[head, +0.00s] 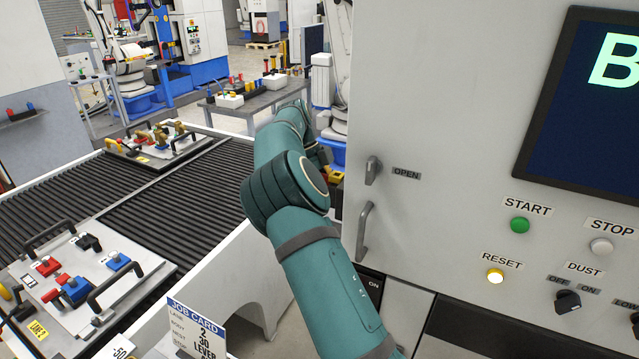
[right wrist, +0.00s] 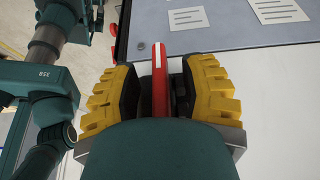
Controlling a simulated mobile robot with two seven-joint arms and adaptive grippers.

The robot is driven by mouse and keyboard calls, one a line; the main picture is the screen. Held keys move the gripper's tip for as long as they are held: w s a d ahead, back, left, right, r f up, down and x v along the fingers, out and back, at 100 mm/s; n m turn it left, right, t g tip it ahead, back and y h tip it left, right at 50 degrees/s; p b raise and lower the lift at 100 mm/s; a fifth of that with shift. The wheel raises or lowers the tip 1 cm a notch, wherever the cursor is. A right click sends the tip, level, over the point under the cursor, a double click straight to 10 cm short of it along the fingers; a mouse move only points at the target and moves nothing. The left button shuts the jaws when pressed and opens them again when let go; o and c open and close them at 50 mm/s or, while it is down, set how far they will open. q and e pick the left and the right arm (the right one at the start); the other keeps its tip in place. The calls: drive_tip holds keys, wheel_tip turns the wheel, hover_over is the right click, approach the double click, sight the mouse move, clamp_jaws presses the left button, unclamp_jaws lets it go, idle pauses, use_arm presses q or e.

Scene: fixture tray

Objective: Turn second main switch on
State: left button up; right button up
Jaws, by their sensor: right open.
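A red handle (right wrist: 160,62) with a pale stripe stands upright between the fingers in the right wrist view; I take it for the main switch lever. My right gripper (right wrist: 160,82), with yellow ribbed fingers, is open around it, with one finger on each side. Dark parts show beside the handle's lower end. Whether the fingers touch it, and its on or off position, I cannot tell. In the head view a green arm (head: 315,265) of mine reaches up past the cabinet's left edge. The handle cannot be made out there. My left gripper is not in view.
A grey cabinet (head: 430,110) with buttons and a screen (head: 590,110) fills the head view's right side. Its door handle (head: 364,231) is close to my arm. A roller conveyor (head: 180,195) bearing a fixture tray (head: 75,320) lies to the left.

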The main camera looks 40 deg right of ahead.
drive_tip(key=v, duration=0.7)
drive_tip(key=shift+r, duration=0.1)
idle(0.6)
